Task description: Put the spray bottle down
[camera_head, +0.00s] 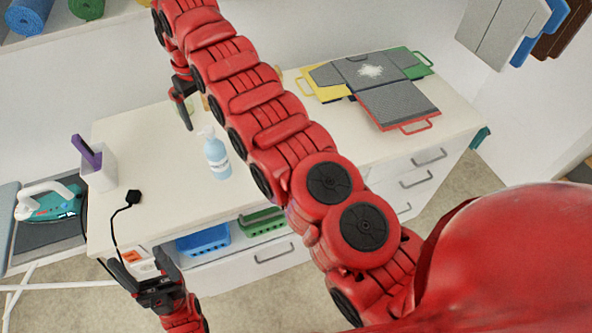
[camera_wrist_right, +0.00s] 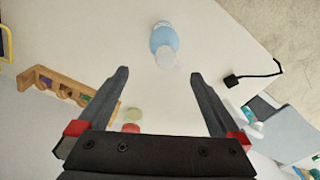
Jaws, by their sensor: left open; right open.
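The spray bottle (camera_head: 217,158), light blue with a whitish top, stands upright on the white table (camera_head: 165,205), left of my right arm. In the right wrist view the bottle (camera_wrist_right: 164,40) shows beyond the fingertips, roughly in line with the gap between them. My right gripper (camera_head: 184,110) is over the back of the table, apart from the bottle; in the wrist view its jaws (camera_wrist_right: 160,75) are open and empty.
A white holder (camera_head: 99,168) with a purple item and a black plug (camera_head: 132,197) are on the table's left. An iron (camera_head: 48,203) rests on a board further left. Grey folded cloths or mats (camera_head: 395,103) lie at the right. The front middle is clear.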

